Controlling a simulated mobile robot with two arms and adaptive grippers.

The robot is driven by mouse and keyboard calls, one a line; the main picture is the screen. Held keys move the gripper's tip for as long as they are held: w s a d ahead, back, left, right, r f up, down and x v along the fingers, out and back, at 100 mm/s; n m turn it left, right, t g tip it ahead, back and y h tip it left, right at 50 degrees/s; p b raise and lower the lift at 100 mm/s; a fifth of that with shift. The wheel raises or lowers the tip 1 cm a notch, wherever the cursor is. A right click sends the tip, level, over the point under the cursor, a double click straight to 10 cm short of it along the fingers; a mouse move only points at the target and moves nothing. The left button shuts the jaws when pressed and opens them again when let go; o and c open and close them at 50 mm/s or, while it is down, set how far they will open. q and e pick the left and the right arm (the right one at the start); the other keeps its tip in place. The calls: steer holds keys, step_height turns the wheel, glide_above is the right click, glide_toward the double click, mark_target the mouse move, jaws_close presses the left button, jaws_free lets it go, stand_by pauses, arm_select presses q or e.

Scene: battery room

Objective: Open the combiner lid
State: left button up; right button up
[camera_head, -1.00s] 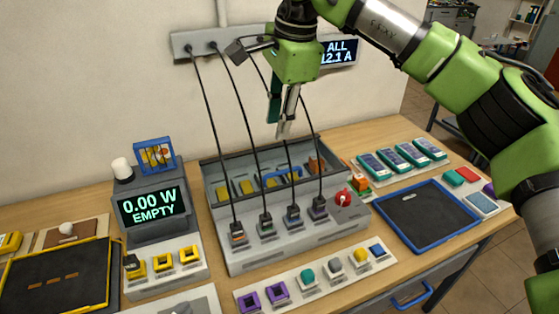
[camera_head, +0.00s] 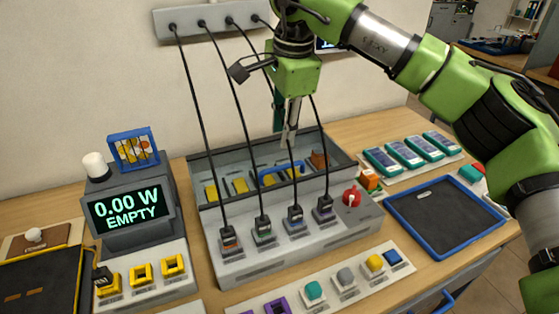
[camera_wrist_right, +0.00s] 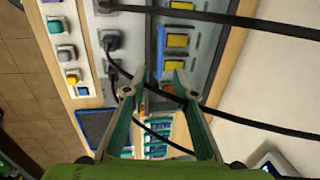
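The combiner (camera_head: 300,240) is a grey box on the bench with cables plugged into its front deck. Its rear part shows yellow blocks inside a dark frame, with a blue handle (camera_head: 282,171) across the front edge; whether a clear lid covers them I cannot tell. The handle also shows in the right wrist view (camera_wrist_right: 160,48). My right gripper (camera_head: 288,138) points down above the handle, apart from it as far as I can see. In the wrist view its fingers (camera_wrist_right: 160,78) are spread and empty. My left gripper is not in view.
Black cables (camera_head: 233,80) run from a wall strip (camera_head: 212,24) to the deck, close to my right gripper. A red knob (camera_head: 351,196) sits at the deck's right. A display (camera_head: 127,207) reads "0.00 W EMPTY" at left; a blue-rimmed tray (camera_head: 445,215) lies right.

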mark_target(279, 167)
steer(key=f, duration=0.3)
steer(key=w+f+p, duration=0.1)
steer(key=f, duration=0.3)
steer(key=w+f, duration=0.1)
steer(key=f, duration=0.2)
steer(key=shift+w+a+f+p, duration=0.1)
steer(key=shift+a+f+p, duration=0.05)
steer(key=shift+a+p, duration=0.15)
jaws_close()
